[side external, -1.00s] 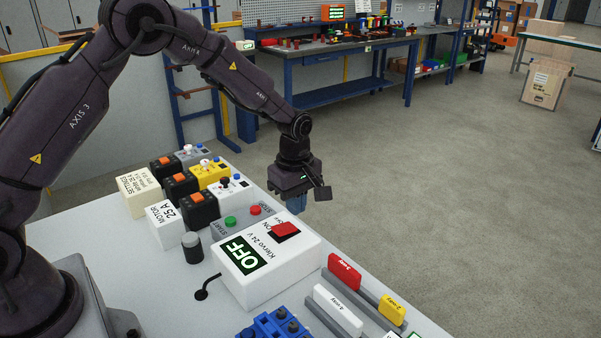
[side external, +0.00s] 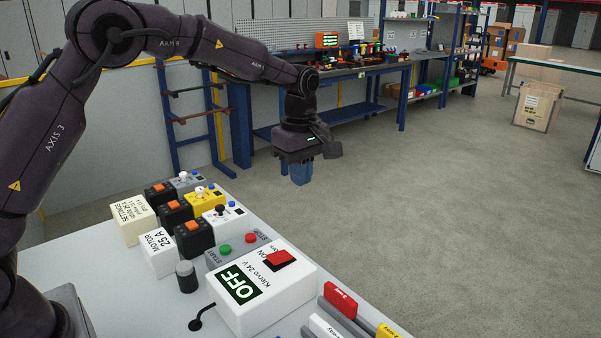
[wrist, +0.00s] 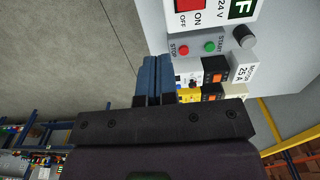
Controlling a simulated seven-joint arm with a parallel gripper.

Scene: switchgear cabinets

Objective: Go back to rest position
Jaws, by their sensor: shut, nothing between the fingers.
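My gripper (side external: 301,173) hangs in the air beyond the far right edge of the switch bench, pointing down, with its blue fingers together and nothing between them. In the wrist view the blue fingers (wrist: 156,77) lie side by side. Below and left of it in the side view, the white Klervo 24 V box (side external: 262,287) with a red switch (side external: 279,258) shows an OFF display (side external: 239,284). The gripper touches nothing.
Green and red buttons (side external: 238,244) on a grey START/STOP box stand behind the white box. Several small switch boxes (side external: 190,205) stand further back. Red (side external: 341,300) and other coloured labelled blocks lie at the front. Open floor (side external: 450,200) is to the right.

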